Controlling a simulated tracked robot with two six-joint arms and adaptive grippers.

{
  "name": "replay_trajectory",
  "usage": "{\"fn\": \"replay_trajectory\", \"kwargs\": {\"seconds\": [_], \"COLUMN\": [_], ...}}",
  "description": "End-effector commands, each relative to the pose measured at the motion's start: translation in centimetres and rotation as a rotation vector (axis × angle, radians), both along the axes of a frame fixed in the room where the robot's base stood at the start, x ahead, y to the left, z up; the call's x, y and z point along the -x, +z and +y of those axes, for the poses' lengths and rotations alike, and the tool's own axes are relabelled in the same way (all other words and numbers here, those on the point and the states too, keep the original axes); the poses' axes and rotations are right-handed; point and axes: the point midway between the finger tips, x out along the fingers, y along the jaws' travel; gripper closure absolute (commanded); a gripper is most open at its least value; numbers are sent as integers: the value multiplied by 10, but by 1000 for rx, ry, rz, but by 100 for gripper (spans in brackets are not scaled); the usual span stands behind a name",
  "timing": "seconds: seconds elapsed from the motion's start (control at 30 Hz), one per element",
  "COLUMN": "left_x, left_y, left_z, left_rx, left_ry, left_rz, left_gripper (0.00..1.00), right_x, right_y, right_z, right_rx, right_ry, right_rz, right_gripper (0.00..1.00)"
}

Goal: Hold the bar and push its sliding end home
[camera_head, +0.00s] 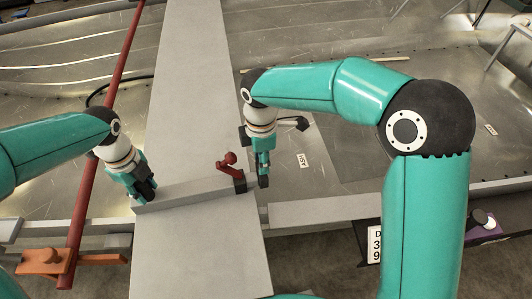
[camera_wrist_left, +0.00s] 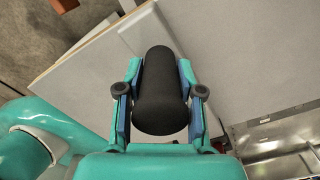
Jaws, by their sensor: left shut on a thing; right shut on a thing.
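A pale grey bar (camera_head: 190,193) lies across the wide grey beam. My left gripper (camera_head: 146,192) is at the bar's left end, shut on a black round grip (camera_wrist_left: 160,95) that fills the space between its fingers in the left wrist view. A red lever (camera_head: 229,162) with a ball-like knob stands on a dark red block near the bar's right end. My right gripper (camera_head: 263,172) points down just right of that block, shut on a small dark piece there. Its fingers hide most of this piece, and I cannot tell the gap at the sliding end.
The wide grey beam (camera_head: 190,80) runs away from me. A red pole (camera_head: 100,140) with an orange bracket (camera_head: 47,261) stands left. A metal hull floor with ribs spreads on both sides. A plate marked D39 (camera_head: 375,245) is at the lower right.

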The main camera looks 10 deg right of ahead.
Motion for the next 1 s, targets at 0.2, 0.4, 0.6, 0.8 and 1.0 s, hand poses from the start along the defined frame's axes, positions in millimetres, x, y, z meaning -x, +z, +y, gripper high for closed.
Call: {"fn": "replay_trajectory", "kwargs": {"seconds": [0.2,0.4,0.6,0.8,1.0], "left_x": [0,0,0,0,0], "left_y": [1,1,1,1,1], "left_z": [-2,-3,-2,-1,-1], "left_rx": [4,6,5,3,1], "left_ry": [-1,-1,-1,0,0], "left_rz": [-1,-2,-2,-1,0], "left_gripper": [100,100,100,100,100], "right_x": [0,0,0,0,0], "right_y": [0,0,0,0,6], "right_z": [20,20,19,18,18], "right_rx": [-4,-6,-4,-2,-2], "right_ry": [0,0,0,0,0], "right_rz": [-2,-2,-1,-1,-3], "right_gripper": [100,100,40,40,40]}}
